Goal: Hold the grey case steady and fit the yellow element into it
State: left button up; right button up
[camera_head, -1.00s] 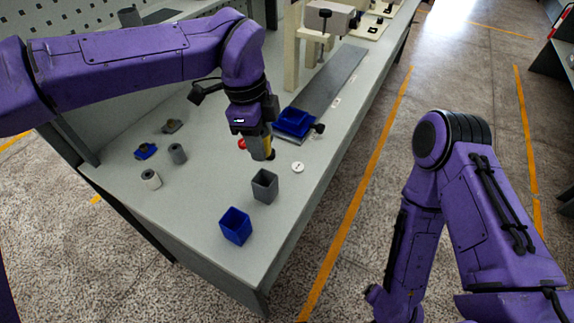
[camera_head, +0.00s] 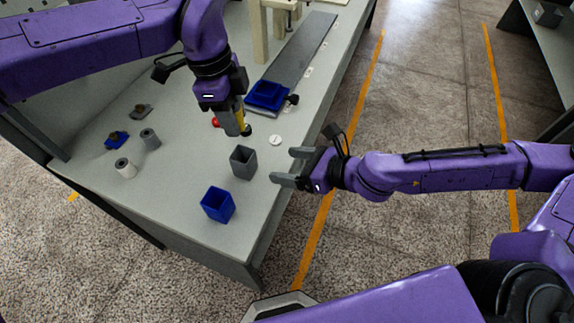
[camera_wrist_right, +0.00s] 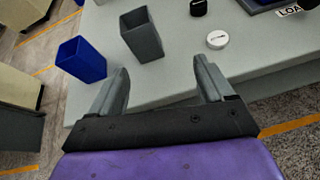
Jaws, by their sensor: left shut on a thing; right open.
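The grey case (camera_head: 243,164) is a square, open-topped box standing upright on the bench; it also shows in the right wrist view (camera_wrist_right: 144,42). My left gripper (camera_head: 232,122) is shut on the yellow element (camera_head: 241,115), above and a little behind the case, apart from it. Grey fingers hide most of the element; a dark end shows beside them. My right gripper (camera_head: 288,167) is open and empty at the bench's front edge, to the right of the case. In the right wrist view the case stands beyond its fingers (camera_wrist_right: 162,85).
A blue open box (camera_head: 217,205) stands near the case. A white round disc (camera_head: 275,140) lies behind it, near the bench edge. A blue tray (camera_head: 266,95) is farther back. Grey (camera_head: 150,139) and white (camera_head: 125,168) cylinders stand to the left. The bench (camera_head: 190,185) is bare between.

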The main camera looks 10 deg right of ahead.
aim_at(253, 165)
jog(key=w+a+f, duration=0.1)
jog(key=w+a, duration=0.1)
jog(key=a, duration=0.1)
jog(key=w+a+f+n, duration=0.1)
jog(key=a, duration=0.2)
jog(key=w+a+f+n, duration=0.1)
jog(key=w+a, duration=0.1)
jog(key=a, duration=0.2)
jog(key=shift+w+a+f+g+y, duration=0.1)
jog(key=shift+w+f+g+y, duration=0.2)
jog(key=shift+f+y, duration=0.1)
jog(key=c, duration=1)
